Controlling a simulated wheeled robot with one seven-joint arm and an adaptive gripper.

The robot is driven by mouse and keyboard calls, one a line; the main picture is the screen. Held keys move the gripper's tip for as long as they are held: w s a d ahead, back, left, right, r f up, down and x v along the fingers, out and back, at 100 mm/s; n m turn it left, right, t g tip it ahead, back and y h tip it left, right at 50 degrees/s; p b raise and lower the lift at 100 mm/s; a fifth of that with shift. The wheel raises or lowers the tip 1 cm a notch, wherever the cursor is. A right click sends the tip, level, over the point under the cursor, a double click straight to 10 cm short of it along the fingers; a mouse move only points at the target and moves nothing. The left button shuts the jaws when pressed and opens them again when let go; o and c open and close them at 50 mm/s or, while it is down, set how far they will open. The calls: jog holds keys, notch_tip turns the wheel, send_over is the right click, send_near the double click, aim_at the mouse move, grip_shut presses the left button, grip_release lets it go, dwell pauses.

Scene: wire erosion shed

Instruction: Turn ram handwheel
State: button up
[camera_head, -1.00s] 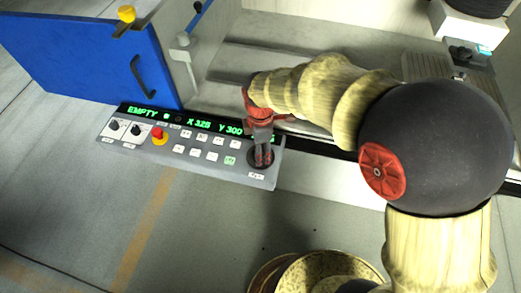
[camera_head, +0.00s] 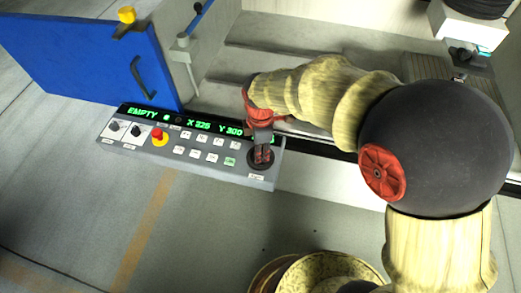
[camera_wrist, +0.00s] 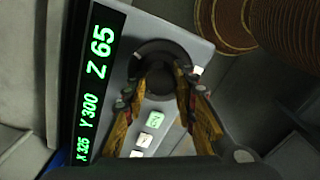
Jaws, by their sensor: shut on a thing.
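The ram handwheel (camera_head: 261,172) is a dark round knob at the right end of the grey control panel (camera_head: 222,170). In the wrist view the handwheel (camera_wrist: 165,50) lies between the two fingers. My gripper (camera_head: 261,157) points down onto it from above and partly hides it. In the wrist view my gripper (camera_wrist: 163,80) is shut on the handwheel, with a fingertip on each side. The green display (camera_head: 185,122) reads EMPTY, X 325 and Y 300. In the wrist view the display (camera_wrist: 98,80) also reads Z 65.
A red and yellow emergency stop (camera_head: 159,136), two dark knobs and several white buttons share the panel. A blue door (camera_head: 90,55) with a black handle stands open at the left. The floor in front of the panel is clear.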

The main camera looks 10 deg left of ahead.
jog(key=shift+m+p, duration=0.3)
jog(key=m+p, duration=0.3)
jog(key=shift+r, duration=0.15)
jog(key=shift+m+p, duration=1.55)
jog(key=shift+m, duration=1.05)
jog(key=shift+f, duration=0.2)
jog(key=o, duration=1)
jog(key=shift+o, duration=0.8)
jog(key=shift+r, duration=0.15)
